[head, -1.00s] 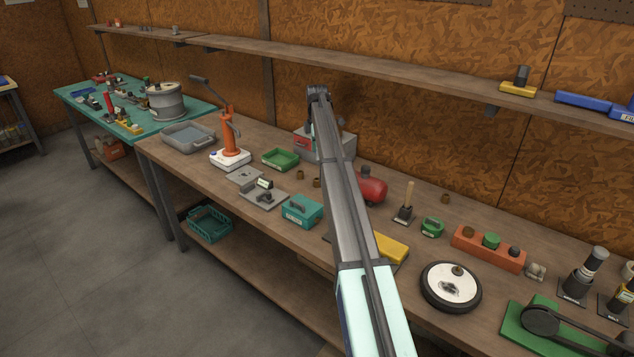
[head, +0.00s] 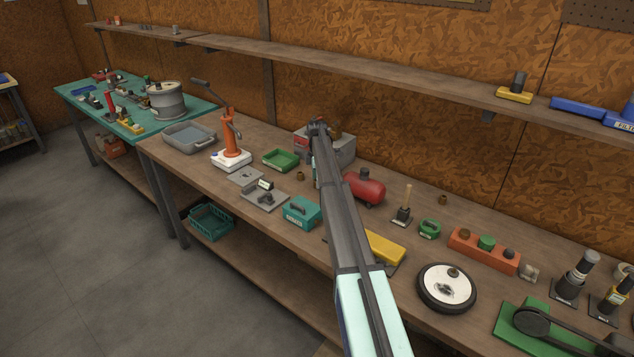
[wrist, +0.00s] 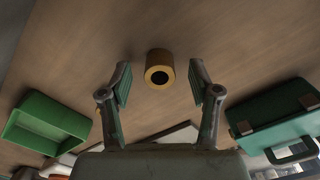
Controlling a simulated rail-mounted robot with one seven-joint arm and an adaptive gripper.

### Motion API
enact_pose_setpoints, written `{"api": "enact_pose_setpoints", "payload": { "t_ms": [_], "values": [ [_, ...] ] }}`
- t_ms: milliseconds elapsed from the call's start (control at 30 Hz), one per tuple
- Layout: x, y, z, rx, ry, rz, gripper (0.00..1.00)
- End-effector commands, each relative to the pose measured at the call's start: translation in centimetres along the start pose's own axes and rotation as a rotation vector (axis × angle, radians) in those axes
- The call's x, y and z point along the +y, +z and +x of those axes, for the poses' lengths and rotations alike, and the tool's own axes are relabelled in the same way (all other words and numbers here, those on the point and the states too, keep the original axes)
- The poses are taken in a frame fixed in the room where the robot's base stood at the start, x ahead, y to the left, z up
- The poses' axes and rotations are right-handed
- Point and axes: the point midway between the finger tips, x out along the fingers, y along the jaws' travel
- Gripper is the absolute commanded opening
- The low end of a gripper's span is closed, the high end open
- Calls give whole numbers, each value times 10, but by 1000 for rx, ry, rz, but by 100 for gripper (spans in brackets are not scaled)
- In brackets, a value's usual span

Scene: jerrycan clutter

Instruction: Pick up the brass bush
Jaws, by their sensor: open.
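The brass bush (wrist: 160,69) is a short golden ring with a dark bore, on the wooden bench. In the wrist view it lies between and just beyond the fingertips of my open gripper (wrist: 160,80), with a gap on each side. In the head view a small brass bush (head: 301,175) stands on the bench right of the green tray. I cannot tell whether it is the same one. My arm hides most of the gripper and the bench behind it there.
The green tray (head: 281,160) and teal case (head: 302,212) flank the gripper area; they also show in the wrist view as a green tray (wrist: 45,122) and a teal case (wrist: 274,112). A red tank (head: 365,188) stands close right of my arm. A shelf (head: 400,76) runs above.

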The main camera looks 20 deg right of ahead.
Motion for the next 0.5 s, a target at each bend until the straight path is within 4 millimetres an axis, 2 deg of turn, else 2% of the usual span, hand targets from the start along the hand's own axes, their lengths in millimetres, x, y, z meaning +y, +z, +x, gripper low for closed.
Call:
{"api": "enact_pose_setpoints", "payload": {
  "t_ms": [133,333,467,500],
  "values": [
    [0,0,12,0,1,0,62],
    [0,0,13,0,1,0,62],
    [0,0,13,0,1,0,16],
    [0,0,13,0,1,0,2]
  ]
}}
